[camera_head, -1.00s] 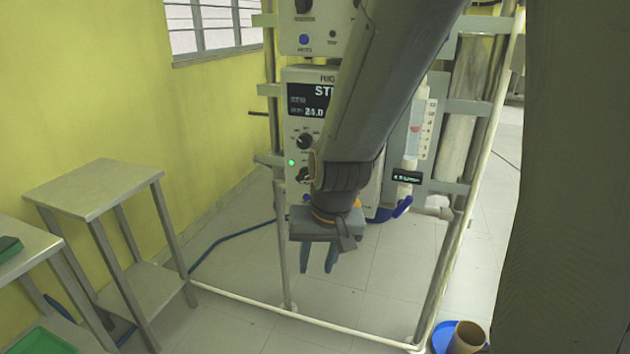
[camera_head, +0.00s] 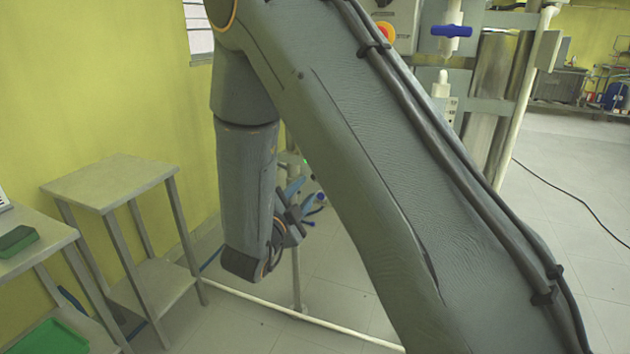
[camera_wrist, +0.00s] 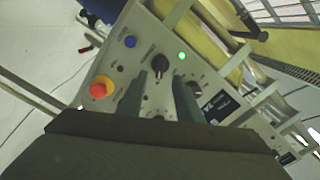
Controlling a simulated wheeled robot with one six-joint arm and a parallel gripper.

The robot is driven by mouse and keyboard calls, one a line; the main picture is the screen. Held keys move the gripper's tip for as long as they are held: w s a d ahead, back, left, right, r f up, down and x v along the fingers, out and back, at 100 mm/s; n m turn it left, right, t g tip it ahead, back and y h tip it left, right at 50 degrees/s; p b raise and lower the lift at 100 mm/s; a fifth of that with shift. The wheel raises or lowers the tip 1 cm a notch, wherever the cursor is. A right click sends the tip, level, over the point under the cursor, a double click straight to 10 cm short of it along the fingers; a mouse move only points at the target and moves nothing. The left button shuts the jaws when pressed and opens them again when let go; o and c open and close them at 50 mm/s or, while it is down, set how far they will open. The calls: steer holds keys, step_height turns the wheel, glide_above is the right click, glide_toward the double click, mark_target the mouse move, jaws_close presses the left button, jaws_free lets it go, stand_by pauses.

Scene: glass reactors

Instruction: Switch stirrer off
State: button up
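In the wrist view the stirrer's control panel (camera_wrist: 140,65) fills the middle, seen tilted. It carries a black knob (camera_wrist: 160,63), a lit green light (camera_wrist: 182,56), a blue button (camera_wrist: 130,41) and a red-orange emergency button (camera_wrist: 99,90). A second dark knob (camera_wrist: 196,87) is partly hidden by a finger, beside the dark display (camera_wrist: 220,107). My gripper (camera_wrist: 171,80) is open with nothing between its fingers; the fingertips are near the black knob, and contact cannot be told. In the head view my gripper (camera_head: 302,194) points right, and my arm hides most of the panel.
In the head view a metal side table (camera_head: 110,182) stands left, beside a bench (camera_head: 40,240) with a green item (camera_head: 17,240) on it. A valve with a blue handle (camera_head: 452,31) sits upper right. White frame bars (camera_head: 285,308) run along the floor.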

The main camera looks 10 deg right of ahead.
steer(key=p+x, duration=0.1)
steer(key=x, duration=0.6)
steer(key=shift+w+d, duration=0.2)
jaws_close()
